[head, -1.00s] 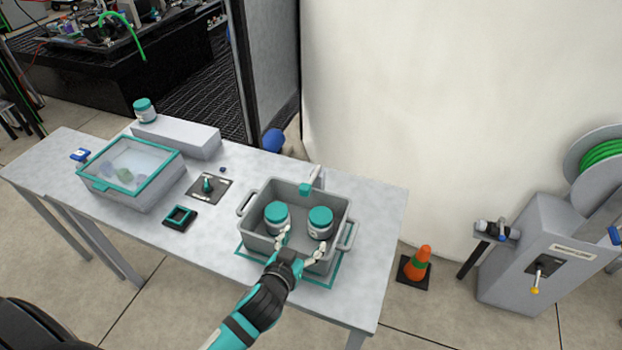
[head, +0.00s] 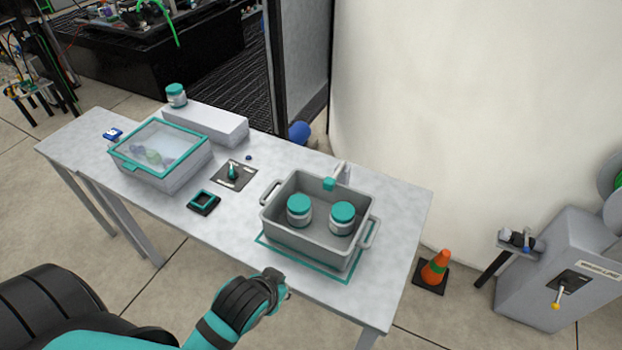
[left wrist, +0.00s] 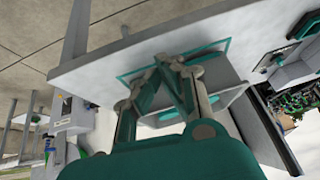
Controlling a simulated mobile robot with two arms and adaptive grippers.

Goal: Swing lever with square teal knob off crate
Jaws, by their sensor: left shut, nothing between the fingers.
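The square teal knob (head: 329,184) of the lever sits at the back rim of the grey crate (head: 301,249), close to a pale upright piece (head: 342,172) behind it. Whether it touches the rim I cannot tell. The crate holds two jars with teal lids, the left jar (head: 299,211) and the right jar (head: 342,218), both upright. My left gripper (head: 286,285) is near the table's front edge, in front of the crate and apart from it. In the left wrist view its fingertips (left wrist: 175,62) are together and empty. My right gripper is not in view.
A teal outline (head: 330,278) surrounds the crate's base. To its left are a black square holder (head: 204,203), a small dial plate (head: 233,175) and a lidded clear-topped box (head: 160,178). The table's front middle is clear.

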